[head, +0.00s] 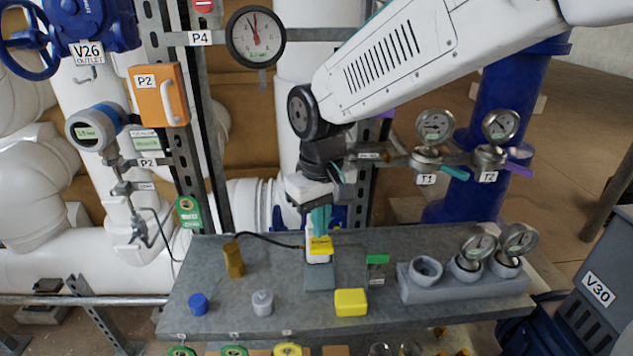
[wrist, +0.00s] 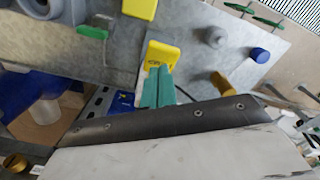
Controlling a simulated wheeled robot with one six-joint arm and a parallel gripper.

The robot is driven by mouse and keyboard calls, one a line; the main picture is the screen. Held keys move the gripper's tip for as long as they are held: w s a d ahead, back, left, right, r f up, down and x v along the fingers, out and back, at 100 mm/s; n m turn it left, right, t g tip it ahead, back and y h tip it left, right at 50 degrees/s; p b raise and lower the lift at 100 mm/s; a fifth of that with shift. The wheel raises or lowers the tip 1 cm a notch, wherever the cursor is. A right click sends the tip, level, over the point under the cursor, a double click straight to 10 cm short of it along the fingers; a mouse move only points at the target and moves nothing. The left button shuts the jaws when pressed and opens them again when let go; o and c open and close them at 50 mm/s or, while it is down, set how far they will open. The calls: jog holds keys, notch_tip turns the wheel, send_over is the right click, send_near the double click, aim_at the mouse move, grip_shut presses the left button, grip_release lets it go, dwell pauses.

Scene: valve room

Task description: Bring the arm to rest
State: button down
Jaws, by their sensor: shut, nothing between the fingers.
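My arm (head: 400,60) reaches in from the upper right of the head view and bends down over the grey bench. My gripper (head: 320,219) points down with its teal fingers together and nothing between them. It is just above or in front of a white and yellow handheld device (head: 319,248) standing in a grey holder. In the wrist view the teal fingertips (wrist: 157,85) overlap the device's yellow part (wrist: 160,54). I cannot tell whether they touch it.
The bench (head: 215,285) bears a blue cap (head: 198,304), a brass piece (head: 234,259), a grey knob (head: 262,303), a yellow block (head: 350,302) and a gauge rack (head: 465,288). Gauges T1 (head: 435,126) and T2 (head: 500,126), pipes and an upright post (head: 188,150) stand behind.

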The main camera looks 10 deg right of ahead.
jog(key=shift+r, duration=1.9)
jog(key=shift+s+r, duration=0.1)
jog(key=s+d, duration=0.1)
jog(key=s+d+f, duration=0.1)
jog(key=shift+s+f+g, duration=0.1)
jog(key=shift+s+g, duration=0.2)
jog(key=shift+s, duration=0.05)
jog(key=s+d+r+m+t, duration=0.2)
jog(key=s+d+m, duration=0.3)
jog(key=s+d, duration=1.1)
jog(key=d+r, duration=0.1)
jog(key=d, duration=0.2)
jog(key=shift+s+m, duration=0.3)
jog(key=shift+s, duration=0.05)
jog(key=shift+a, duration=0.1)
